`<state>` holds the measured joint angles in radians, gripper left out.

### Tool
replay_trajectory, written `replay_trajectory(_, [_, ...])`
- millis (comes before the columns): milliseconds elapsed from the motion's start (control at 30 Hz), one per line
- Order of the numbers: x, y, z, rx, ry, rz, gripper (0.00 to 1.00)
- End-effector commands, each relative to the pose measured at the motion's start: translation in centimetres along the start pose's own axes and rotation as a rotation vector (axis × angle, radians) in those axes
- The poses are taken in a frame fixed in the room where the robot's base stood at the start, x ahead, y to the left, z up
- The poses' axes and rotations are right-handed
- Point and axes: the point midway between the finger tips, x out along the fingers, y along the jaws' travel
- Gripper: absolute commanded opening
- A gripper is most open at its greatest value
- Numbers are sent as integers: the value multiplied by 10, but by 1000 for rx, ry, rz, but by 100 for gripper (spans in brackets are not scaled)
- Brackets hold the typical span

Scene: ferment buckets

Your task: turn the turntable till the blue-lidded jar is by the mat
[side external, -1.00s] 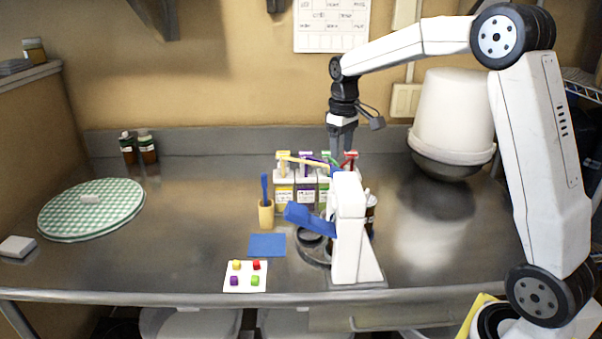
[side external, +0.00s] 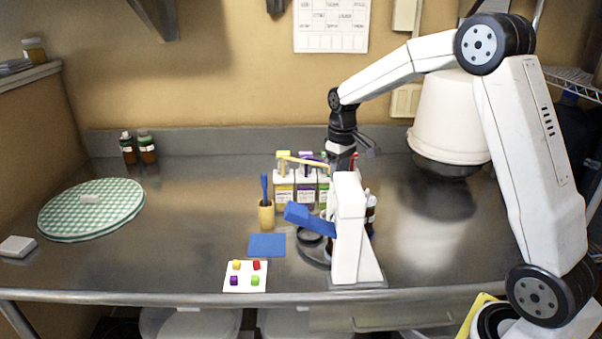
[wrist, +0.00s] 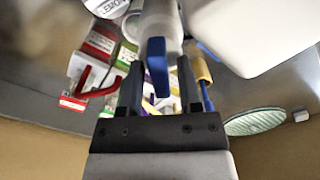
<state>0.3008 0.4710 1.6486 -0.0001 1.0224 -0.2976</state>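The grey turntable (side external: 312,258) stands at the front of the counter, mostly hidden behind a white stand (side external: 348,235) with a blue arm (side external: 310,219). A dark round item sits on its visible left part. The blue mat (side external: 267,245) lies flat to its left. Brown bottles (side external: 370,212) show behind the stand. I cannot make out the blue-lidded jar for certain. My gripper (wrist: 160,88) points down behind the stand, its fingertips hidden in the side view. In the wrist view its fingers are apart, with a blue upright piece (wrist: 156,65) between or beyond them; contact is unclear.
Labelled boxes with coloured clips (side external: 284,190) stand behind the turntable. A yellow cup (side external: 266,215) with a blue tool stands behind the mat. A white card (side external: 246,277) with coloured cubes lies in front. A white bucket (side external: 450,115) is back right.

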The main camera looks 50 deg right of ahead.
Motion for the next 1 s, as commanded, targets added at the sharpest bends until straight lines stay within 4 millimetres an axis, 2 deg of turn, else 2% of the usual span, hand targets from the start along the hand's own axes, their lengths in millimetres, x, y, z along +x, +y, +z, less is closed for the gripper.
replay_trajectory(33, [0,0,0,0,0,0,26])
replay_trajectory(100, [0,0,0,0,0,0,3])
replay_trajectory(133, [0,0,0,0,0,0,0])
replay_trajectory(1000, [-1,0,0,0,1,0,0])
